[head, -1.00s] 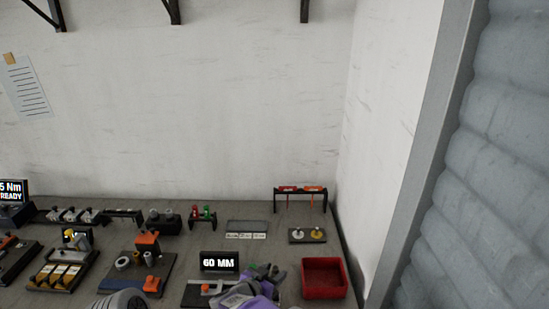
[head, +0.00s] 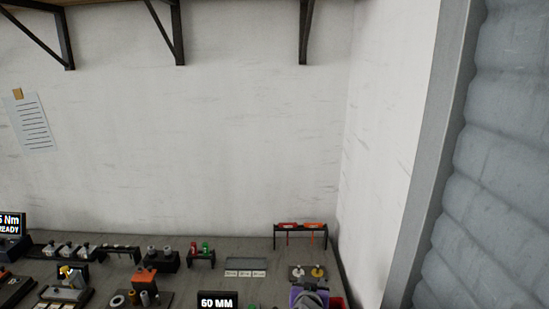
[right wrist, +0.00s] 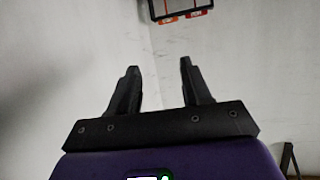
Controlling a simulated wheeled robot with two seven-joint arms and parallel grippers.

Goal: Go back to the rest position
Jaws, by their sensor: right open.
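In the right wrist view my right gripper (right wrist: 160,66) shows two dark fingers, spread apart with nothing between them. My left gripper is in neither view.
The workbench (head: 215,262) carries several fixtures, a "60 MM" display (head: 217,300), a rack with red and orange items (head: 300,228) and a mostly hidden red bin (head: 337,302). Shelf brackets (head: 305,30) hang above. A grey corrugated surface (head: 495,150) stands at right.

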